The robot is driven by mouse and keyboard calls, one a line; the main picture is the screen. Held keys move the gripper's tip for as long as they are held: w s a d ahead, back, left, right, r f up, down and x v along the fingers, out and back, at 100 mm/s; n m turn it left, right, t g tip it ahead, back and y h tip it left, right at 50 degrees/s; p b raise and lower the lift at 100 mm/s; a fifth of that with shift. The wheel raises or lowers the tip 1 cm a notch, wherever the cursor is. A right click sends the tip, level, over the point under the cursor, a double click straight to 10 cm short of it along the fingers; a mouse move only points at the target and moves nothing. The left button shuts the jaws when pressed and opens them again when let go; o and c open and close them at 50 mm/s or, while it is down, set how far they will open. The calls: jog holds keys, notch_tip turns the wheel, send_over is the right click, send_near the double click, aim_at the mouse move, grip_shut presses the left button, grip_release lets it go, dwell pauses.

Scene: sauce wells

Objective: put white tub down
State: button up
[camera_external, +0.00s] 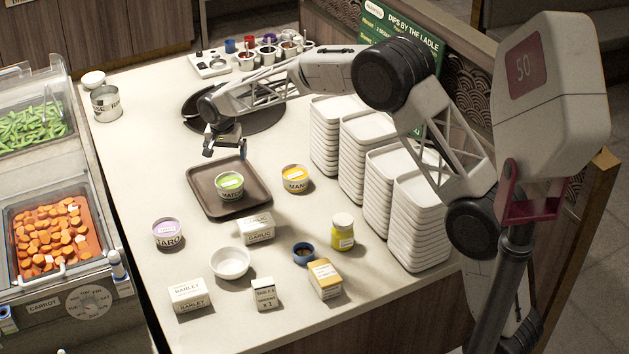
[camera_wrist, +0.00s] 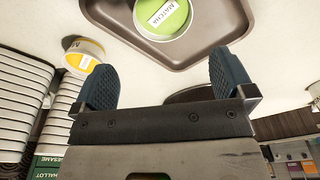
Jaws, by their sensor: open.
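A white tub with a green lid marked MATCHA (camera_external: 229,190) stands upright on the brown tray (camera_external: 201,176). It also shows in the wrist view (camera_wrist: 163,15), on the tray at the top edge, partly cut off. My gripper (camera_external: 222,146) is open and empty, above the far part of the tray and apart from the tub. In the wrist view its two dark fingers (camera_wrist: 164,75) are spread with nothing between them. A white tub with a yellow lid (camera_external: 295,179) stands on the counter just right of the tray. A purple-lidded white tub (camera_external: 168,234) stands left of the tray's near corner.
Stacks of white plates (camera_external: 420,222) line the right side. A white bowl (camera_external: 230,263), several small boxes, a yellow jar (camera_external: 342,232) and a small blue cup (camera_external: 303,253) stand near the front. A dark round mat (camera_external: 262,118) lies behind the tray.

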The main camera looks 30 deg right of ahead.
jog(key=s+d+r+n, duration=0.2)
jog(key=s+d+r, duration=0.7)
jog(key=s+d, duration=0.3)
jog(key=s+d+r+n, duration=0.1)
jog(key=s+d+r, duration=0.85)
jog(key=s, duration=0.45)
jog(key=s+d+f+n, duration=0.1)
jog(key=s+d, duration=0.2)
jog(key=s, duration=0.8)
jog(key=s+d+f+n+t, duration=0.1)
jog(key=s+d, duration=0.3)
jog(key=s, duration=0.7)
jog(key=s+d+f+n, duration=0.1)
jog(key=s+d, duration=0.3)
jog(key=s, duration=0.7)
jog(key=shift+d+f+n+y, duration=0.3)
jog(key=shift+f+n, duration=0.1)
jog(key=shift+f, duration=0.25)
dwell(1.5)
